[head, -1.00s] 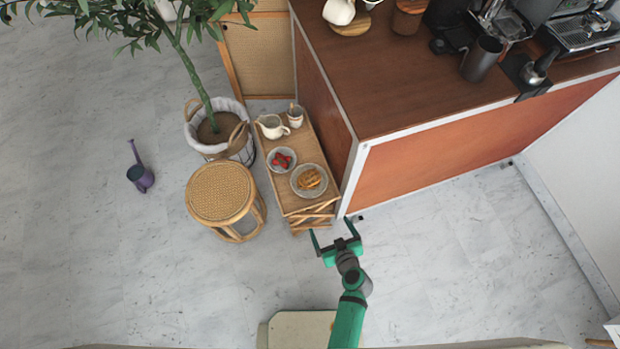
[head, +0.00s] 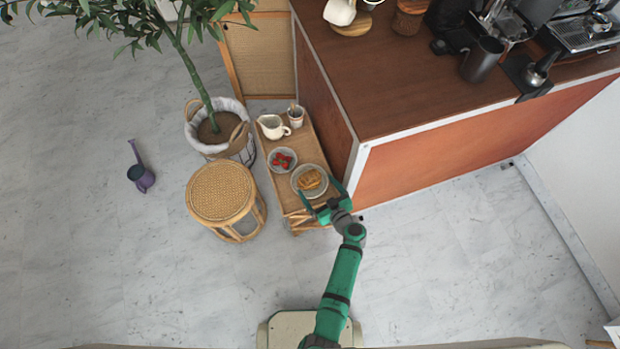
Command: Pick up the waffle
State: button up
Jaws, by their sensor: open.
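The golden-brown waffle (head: 310,180) lies on a round grey plate (head: 297,190) at the near end of a small wicker cart (head: 294,147). My gripper (head: 321,187) is open, with its fingers pointing up the picture toward the plate. One finger shows near the plate's lower left edge and the other just right of the plate. The waffle sits beyond the palm, roughly between the fingertips in the picture. I cannot tell the height of the fingers above the plate. Nothing is held.
A bowl of strawberries (head: 283,160), a white pitcher (head: 272,127) and a cup (head: 295,116) stand farther back on the cart. The wooden counter (head: 400,100) rises close on the right. A wicker stool (head: 221,192) stands left. Floor in front is clear.

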aim_at(311, 179)
jog(key=shift+x, duration=2.65)
jog(key=shift+d+f, duration=0.15)
jog(key=shift+c, duration=0.6)
jog(key=c, duration=1)
